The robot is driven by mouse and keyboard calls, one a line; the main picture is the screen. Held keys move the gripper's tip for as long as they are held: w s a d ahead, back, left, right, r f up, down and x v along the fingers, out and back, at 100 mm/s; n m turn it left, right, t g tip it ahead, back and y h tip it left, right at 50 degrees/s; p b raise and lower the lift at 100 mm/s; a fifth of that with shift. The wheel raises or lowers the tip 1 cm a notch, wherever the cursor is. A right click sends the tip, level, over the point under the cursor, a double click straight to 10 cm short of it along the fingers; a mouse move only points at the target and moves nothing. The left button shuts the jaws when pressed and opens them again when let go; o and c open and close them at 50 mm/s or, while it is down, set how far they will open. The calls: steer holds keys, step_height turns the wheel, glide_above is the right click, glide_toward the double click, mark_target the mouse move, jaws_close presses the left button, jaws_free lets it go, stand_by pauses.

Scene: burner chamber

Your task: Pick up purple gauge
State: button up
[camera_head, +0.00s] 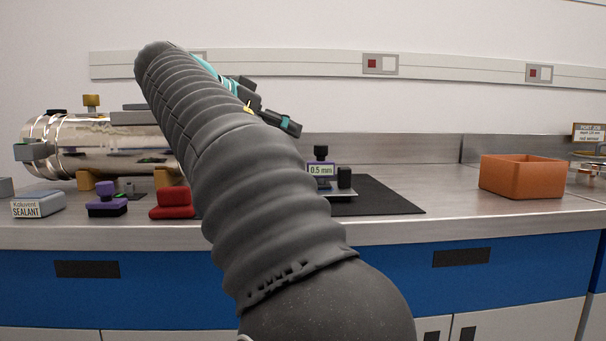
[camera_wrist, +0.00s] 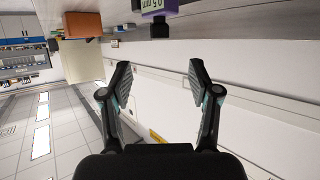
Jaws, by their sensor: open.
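The purple gauge (camera_head: 319,170) has a display reading 0.5 mm and a black knob on top. It stands on or at a dark mat (camera_head: 385,197) on the bench, right of my arm. In the wrist view, which is upside down, the gauge (camera_wrist: 158,7) shows at the top edge, partly cut off. My gripper (camera_wrist: 160,82) is open and empty, its two fingers wide apart, with the gauge off beyond them. In the head view my arm hides most of the gripper; a dark finger shows above and left of the gauge.
A black block (camera_head: 344,178) sits beside the gauge on a metal plate. An orange bin (camera_head: 521,177) is at the right. At left are a shiny cylinder (camera_head: 110,140), a purple-and-black handled block (camera_head: 106,197), a red block (camera_head: 172,203) and a sealant box (camera_head: 38,203).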

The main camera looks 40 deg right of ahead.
mark_target(316, 148)
steer(key=x, duration=0.7)
steer(key=shift+w+d+f+b, duration=0.1)
steer(key=shift+w+d+b, duration=0.05)
steer(key=shift+d+b, duration=0.15)
steer(key=shift+x, duration=2.7)
jaws_close()
